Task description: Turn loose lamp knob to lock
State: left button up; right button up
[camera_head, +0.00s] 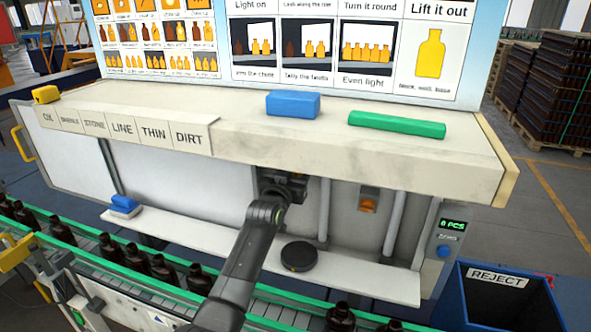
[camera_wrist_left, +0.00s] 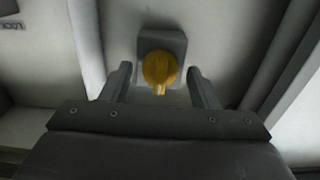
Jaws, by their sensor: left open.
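The yellow lamp knob (camera_wrist_left: 159,70) sits on a grey plate (camera_wrist_left: 174,42) on a pale wall in the left wrist view. It is round, with a narrow tab pointing toward the bottom of that picture. My left gripper (camera_wrist_left: 160,78) is open, with one finger on each side of the knob and a gap on both sides. In the head view my left gripper (camera_head: 284,186) is under the front edge of the bench top, and I cannot make out the knob there. My right gripper is in neither view.
The overhanging bench top (camera_head: 350,150) is above my gripper. A lower white ledge (camera_head: 365,275) holds a black round object (camera_head: 299,256) and a blue block (camera_head: 124,205). An orange fitting (camera_head: 368,205) is to the right. Amber bottles (camera_head: 163,268) line the conveyor; a blue reject bin (camera_head: 490,305) stands right.

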pick_arm(q)
jog(key=shift+s+a+r, duration=0.15)
jog(key=shift+s+r, duration=0.15)
jog(key=shift+s, duration=0.2)
jog(key=shift+c, duration=0.5)
jog(key=shift+s, duration=0.1)
jog(key=shift+c, duration=2.5)
jog(key=c, duration=0.4)
jog(key=shift+f, duration=0.1)
jog(key=shift+f+m+b, duration=0.15)
jog(key=shift+m+b, duration=0.85)
jog(key=shift+b, duration=0.1)
jog(key=m+b, duration=0.3)
jog(key=shift+d, duration=0.25)
jog(key=m+b, duration=0.2)
jog(key=m, duration=0.2)
jog(key=shift+d+f+b, duration=0.1)
jog(key=shift+d+b, duration=0.05)
jog(key=shift+b, duration=0.25)
jog(key=m+b, duration=0.4)
jog(key=m, duration=0.2)
jog(key=shift+d+f, duration=0.1)
jog(key=shift+s+m+b, duration=0.1)
jog(key=shift+m+b, duration=0.9)
jog(key=shift+m, duration=0.4)
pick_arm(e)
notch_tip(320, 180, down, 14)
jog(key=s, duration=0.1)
pick_arm(q)
jog(key=shift+r, duration=0.25)
